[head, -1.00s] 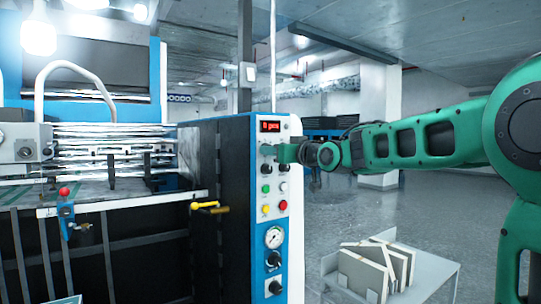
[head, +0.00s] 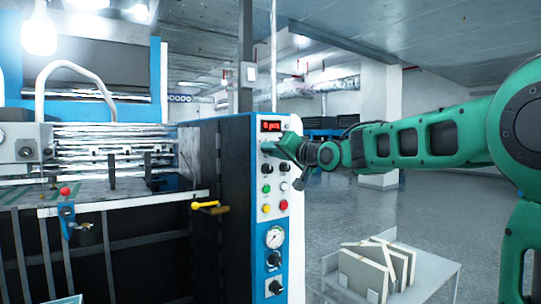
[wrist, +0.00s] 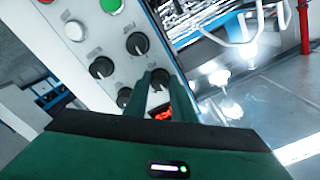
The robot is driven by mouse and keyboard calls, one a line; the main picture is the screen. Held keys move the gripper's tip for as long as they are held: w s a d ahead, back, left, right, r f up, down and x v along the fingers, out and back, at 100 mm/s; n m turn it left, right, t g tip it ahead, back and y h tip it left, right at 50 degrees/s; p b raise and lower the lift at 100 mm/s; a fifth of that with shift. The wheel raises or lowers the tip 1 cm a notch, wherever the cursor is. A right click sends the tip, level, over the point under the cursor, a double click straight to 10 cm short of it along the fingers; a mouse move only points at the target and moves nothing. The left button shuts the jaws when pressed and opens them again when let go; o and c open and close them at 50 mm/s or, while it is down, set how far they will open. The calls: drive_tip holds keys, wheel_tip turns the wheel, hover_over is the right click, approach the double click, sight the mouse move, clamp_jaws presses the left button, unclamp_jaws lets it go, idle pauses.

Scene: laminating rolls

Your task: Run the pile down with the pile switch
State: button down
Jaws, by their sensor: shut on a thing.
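The control panel (head: 271,220) is a narrow white and blue face on the machine's end. My gripper (head: 283,147) is at its upper part, just below the red display (head: 271,126), and hides some controls there. In the wrist view the panel is turned, and my gripper's two fingers (wrist: 163,92) are shut on a black rotary knob (wrist: 159,76), which they partly cover. Its label is too small to read, so I cannot confirm it is the pile switch. Other black knobs (wrist: 137,43) sit close by. The gripper is tilted in the head view.
Green, white, yellow and red buttons (head: 267,209) and a gauge (head: 274,238) lie lower on the panel. A yellow-handled lever (head: 207,206) sticks out at left. A grey cart with boards (head: 373,270) stands at lower right. Floor beyond is open.

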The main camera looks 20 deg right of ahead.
drive_tip(key=shift+d+m, duration=0.15)
drive_tip(key=shift+m, duration=0.35)
drive_tip(key=shift+f, duration=0.1)
drive_tip(key=c, duration=1.5)
unclamp_jaws()
drive_tip(key=v, duration=1)
drive_tip(key=shift+s+d, duration=0.1)
drive_tip(key=shift+s, duration=0.2)
